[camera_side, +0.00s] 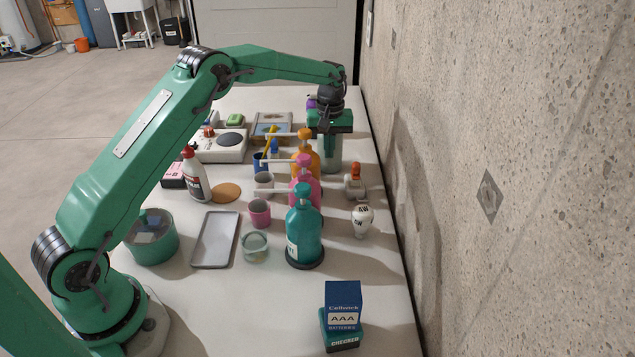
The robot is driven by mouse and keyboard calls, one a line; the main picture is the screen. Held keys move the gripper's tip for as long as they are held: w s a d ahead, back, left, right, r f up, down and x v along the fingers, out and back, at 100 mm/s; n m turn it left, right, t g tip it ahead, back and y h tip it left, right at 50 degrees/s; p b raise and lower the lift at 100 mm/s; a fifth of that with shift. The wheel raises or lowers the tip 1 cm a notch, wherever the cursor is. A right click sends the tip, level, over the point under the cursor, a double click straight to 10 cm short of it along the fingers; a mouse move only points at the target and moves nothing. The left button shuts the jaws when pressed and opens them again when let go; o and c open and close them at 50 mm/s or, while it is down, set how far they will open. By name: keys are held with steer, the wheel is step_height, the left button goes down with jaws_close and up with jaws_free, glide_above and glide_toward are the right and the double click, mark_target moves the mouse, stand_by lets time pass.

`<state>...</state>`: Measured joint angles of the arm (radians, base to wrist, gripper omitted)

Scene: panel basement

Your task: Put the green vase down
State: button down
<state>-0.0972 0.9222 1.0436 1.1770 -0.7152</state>
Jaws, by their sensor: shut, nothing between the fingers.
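A translucent grey-green vessel, which looks like the green vase (331,160), stands upright toward the far right of the white table, near the wall. My gripper (330,130) is directly above it and overlaps its top in the picture. The gripper is shut with nothing held. The fingertips and the vase's rim are hard to make out, so I cannot tell whether they touch. An orange pump bottle (306,158) partly covers the vase's left side.
Pink (301,190) and teal (304,235) pump bottles stand in a row nearer the camera. A light bulb (362,220) and a small orange-topped item (355,182) lie along the wall side. A grey tray (197,264) is at left. Front table area has free room beside stacked boxes (342,305).

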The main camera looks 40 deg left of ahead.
steer(key=shift+w+a, duration=1.75)
steer(key=shift+a, duration=0.15)
steer(key=shift+r, duration=0.1)
step_height(320, 180, up, 10)
